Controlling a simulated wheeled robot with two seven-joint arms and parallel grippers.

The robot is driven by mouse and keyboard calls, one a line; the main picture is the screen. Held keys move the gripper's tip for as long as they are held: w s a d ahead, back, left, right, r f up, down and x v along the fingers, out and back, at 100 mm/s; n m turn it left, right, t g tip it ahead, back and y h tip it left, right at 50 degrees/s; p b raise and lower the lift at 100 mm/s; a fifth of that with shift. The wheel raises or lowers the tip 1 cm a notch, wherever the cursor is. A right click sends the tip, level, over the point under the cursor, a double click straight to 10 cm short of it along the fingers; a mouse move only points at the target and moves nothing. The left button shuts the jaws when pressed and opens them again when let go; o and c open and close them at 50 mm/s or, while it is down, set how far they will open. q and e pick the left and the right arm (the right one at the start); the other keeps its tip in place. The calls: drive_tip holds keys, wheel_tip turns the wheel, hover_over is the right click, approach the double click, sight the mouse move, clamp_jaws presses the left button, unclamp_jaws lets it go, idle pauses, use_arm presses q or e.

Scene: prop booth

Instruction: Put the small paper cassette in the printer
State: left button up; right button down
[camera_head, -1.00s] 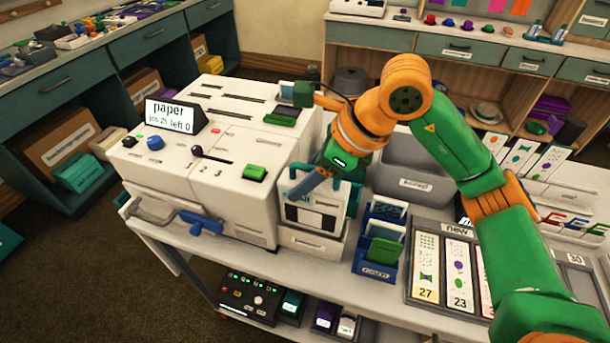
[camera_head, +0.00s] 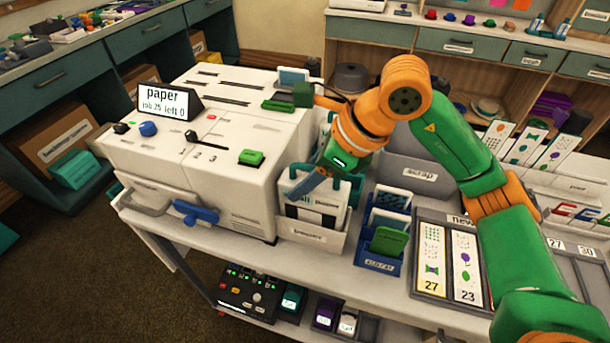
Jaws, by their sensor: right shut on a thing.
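The white printer (camera_head: 205,135) stands on the bench at left, its screen (camera_head: 165,100) reading "paper, job 25, left 0". A blue lever (camera_head: 198,214) sits on its front. My right gripper (camera_head: 308,186) comes down just right of the printer and is shut on the small paper cassette (camera_head: 334,201), a white case with a dark band and part of its label showing. The cassette is upright at a white labelled holder (camera_head: 310,238), whose front wall hides its lower edge. The fingers cover part of its face. My left gripper is out of view.
A blue card rack (camera_head: 378,260) stands close right of the holder. A black control box (camera_head: 250,292) is on the lower shelf.

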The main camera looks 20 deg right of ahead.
drive_tip(key=shift+f+b, duration=1.1)
drive_tip(key=shift+f, duration=0.2)
drive_tip(key=shift+c, duration=1.3)
unclamp_jaws()
drive_tip(key=shift+r, duration=0.1)
drive_tip(key=v, duration=0.7)
drive_tip(key=shift+d, duration=0.1)
